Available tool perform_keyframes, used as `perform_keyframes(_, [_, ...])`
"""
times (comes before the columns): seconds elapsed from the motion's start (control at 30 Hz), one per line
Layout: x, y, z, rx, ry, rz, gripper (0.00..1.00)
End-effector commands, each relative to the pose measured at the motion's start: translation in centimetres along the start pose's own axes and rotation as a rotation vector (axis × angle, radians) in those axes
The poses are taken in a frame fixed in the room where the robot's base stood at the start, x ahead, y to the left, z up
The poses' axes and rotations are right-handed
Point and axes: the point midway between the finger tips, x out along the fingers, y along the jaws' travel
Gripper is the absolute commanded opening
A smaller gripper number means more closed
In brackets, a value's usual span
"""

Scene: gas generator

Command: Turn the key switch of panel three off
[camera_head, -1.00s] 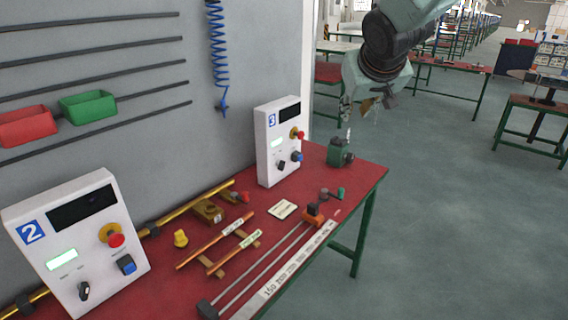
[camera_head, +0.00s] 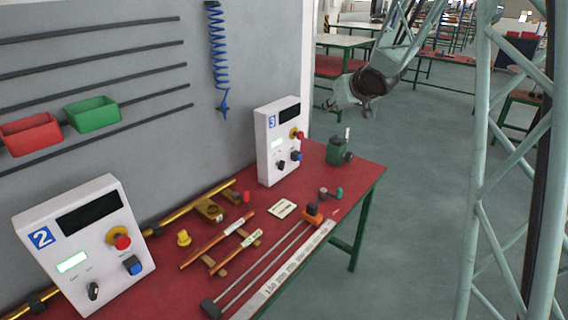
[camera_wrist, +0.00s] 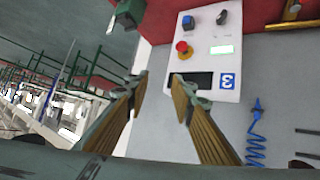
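Panel three (camera_head: 268,150) is a white box with a blue "3" label, standing upright at the far end of the red bench. Its black rotary switch (camera_head: 281,166), which looks like the key switch, sits low on its face, below a lit green display. In the wrist view the panel (camera_wrist: 205,95) appears upside down, with the black switch (camera_wrist: 222,17) at the top edge; its exact angle is hard to read. My gripper (camera_wrist: 158,90) is open and empty, its two fingers apart and clear of the panel. In the head view my gripper (camera_head: 330,104) is small, right of the panel.
A red emergency button (camera_head: 296,133) and a blue control (camera_head: 296,156) sit close to the switch. A green device (camera_head: 338,153) stands right of the panel. Panel two (camera_head: 82,245) is at the near left. A blue coiled hose (camera_head: 218,60) hangs on the wall.

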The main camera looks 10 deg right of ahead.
Motion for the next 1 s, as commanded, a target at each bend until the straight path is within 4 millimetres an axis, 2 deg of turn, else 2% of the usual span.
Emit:
perform_keyframes(0.1, [2.1, 0.0, 0.0, 0.000, 0.013, -0.036, 0.23])
perform_keyframes(0.47, [7.9, -0.5, 1.0, 0.015, 0.053, -0.160, 0.23])
perform_keyframes(1.0, [14.5, -2.4, 5.4, 0.065, 0.085, -0.380, 0.23])
